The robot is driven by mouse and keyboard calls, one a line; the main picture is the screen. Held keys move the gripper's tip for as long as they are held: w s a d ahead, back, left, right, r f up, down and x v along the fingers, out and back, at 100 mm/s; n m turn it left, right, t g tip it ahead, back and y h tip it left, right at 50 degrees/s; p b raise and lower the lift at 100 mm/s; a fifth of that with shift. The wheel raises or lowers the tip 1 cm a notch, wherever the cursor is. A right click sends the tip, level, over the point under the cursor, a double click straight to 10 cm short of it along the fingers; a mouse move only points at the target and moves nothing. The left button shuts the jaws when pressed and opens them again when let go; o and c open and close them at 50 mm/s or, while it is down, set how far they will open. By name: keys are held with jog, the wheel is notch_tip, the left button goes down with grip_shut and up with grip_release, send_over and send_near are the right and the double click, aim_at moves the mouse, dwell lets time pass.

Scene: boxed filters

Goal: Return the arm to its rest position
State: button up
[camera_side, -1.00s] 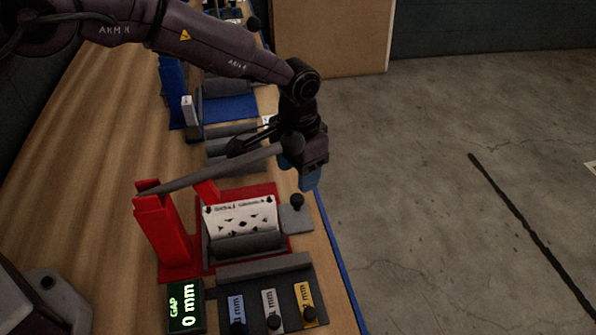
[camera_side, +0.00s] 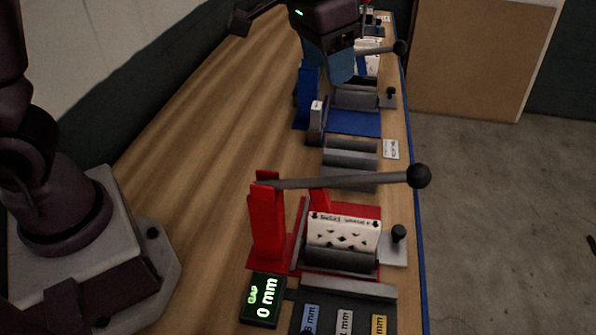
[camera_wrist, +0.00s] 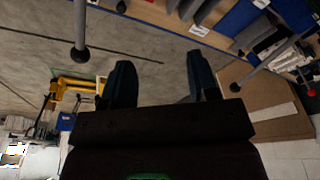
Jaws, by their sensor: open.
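My gripper (camera_side: 328,62) is high over the far part of the wooden bench in the side view, near the blue station. In the wrist view its two dark blue fingers (camera_wrist: 160,85) stand wide apart with nothing between them, so it is open and empty. The red press (camera_side: 265,225) is in the near part of the bench. Its grey lever (camera_side: 345,181) with a black ball knob lies about level across it, apart from my gripper. A white patterned box (camera_side: 343,231) sits in the red press above a grey roller.
A gap display (camera_side: 262,298) reads 0 mm beside labelled mm tags (camera_side: 344,322). The blue station (camera_side: 352,122) stands farther back. A brown board (camera_side: 480,60) leans at the back right. The left-middle of the bench (camera_side: 215,140) is clear.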

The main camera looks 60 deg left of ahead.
jog(key=s+a+r+n+t, duration=0.1)
jog(key=s+a, duration=0.3)
jog(key=s, duration=0.5)
jog(key=s+a+r+n+t, duration=0.1)
jog(key=s+a, duration=0.3)
jog(key=s, duration=0.6)
jog(key=shift+s+a+r+t, duration=0.3)
jog(key=shift+r+t, duration=0.2)
jog(key=shift+r, duration=0.2)
